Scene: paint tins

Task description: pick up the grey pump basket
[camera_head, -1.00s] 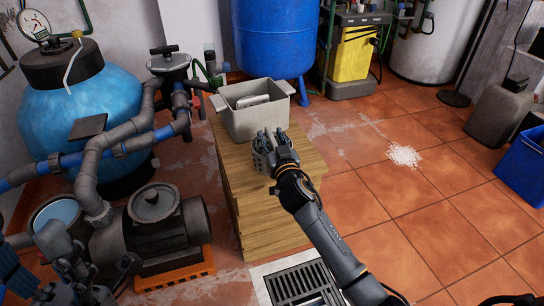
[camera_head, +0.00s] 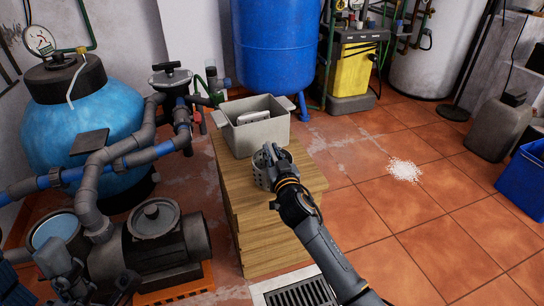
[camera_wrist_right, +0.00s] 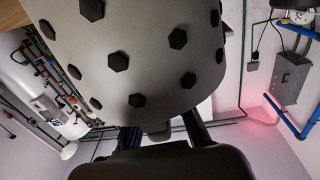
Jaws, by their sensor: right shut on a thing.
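The grey pump basket (camera_head: 261,172) is at the right part of the wooden cabinet top, in front of the grey bin. My right gripper (camera_head: 275,157) is shut on its near right side. In the right wrist view the basket (camera_wrist_right: 135,50) fills the upper middle, a grey curved wall with dark hexagonal holes, between the gripper fingers (camera_wrist_right: 165,130). My gripper hides part of the basket in the head view, and I cannot tell whether its base touches the wood. My left gripper (camera_head: 66,275) is at the lower left in front of the pump, its jaws unclear.
The grey bin (camera_head: 242,139) with a pale object inside stands at the back of the wooden cabinet (camera_head: 245,212). The pump (camera_head: 165,243) and pipes crowd the left side. White granules (camera_head: 404,170) lie on the open tiled floor at right. A floor grate (camera_head: 302,296) is in front.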

